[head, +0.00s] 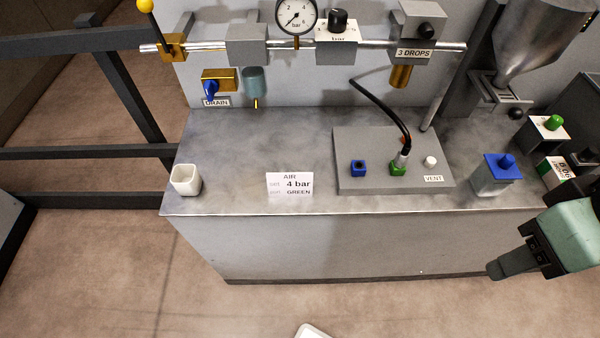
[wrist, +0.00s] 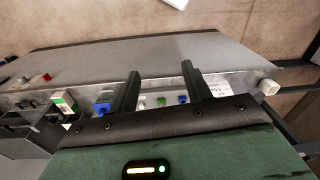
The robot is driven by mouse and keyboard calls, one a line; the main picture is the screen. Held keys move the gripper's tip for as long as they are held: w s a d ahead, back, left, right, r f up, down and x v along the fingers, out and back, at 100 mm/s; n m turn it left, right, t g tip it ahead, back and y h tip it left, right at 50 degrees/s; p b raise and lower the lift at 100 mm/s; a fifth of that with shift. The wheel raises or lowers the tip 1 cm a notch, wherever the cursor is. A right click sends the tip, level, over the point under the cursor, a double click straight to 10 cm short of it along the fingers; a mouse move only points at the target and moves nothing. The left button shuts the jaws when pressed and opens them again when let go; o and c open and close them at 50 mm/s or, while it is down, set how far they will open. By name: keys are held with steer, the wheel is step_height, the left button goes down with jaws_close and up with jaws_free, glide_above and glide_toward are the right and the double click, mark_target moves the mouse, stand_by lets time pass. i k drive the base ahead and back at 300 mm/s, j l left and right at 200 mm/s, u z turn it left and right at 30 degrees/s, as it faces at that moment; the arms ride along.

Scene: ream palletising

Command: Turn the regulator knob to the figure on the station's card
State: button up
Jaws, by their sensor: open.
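The regulator knob (head: 338,20) is black and sits on a white dial plate marked "bar" on the regulator (head: 336,48), on the pipe at the back of the station. The figure it points to is too small to tell. A round gauge (head: 296,15) in bar stands just left of it. The station's card (head: 290,185) lies on the bench top and reads "AIR", "SET 4 bar" and "GREEN". My gripper (head: 500,268) is at the lower right, in front of the bench and far from the knob. In the wrist view my gripper (wrist: 160,85) has its fingers apart with nothing between them.
A grey block (head: 380,185) holds blue, green and white ports, with a black hose on the green one. A white cup (head: 186,180) stands at the left edge. A blue-lidded jar (head: 494,178) stands at the right. The bench front is clear.

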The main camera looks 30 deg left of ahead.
mark_target(338, 18)
steer(key=i+j+u, duration=0.1)
steer(key=u, duration=1.3)
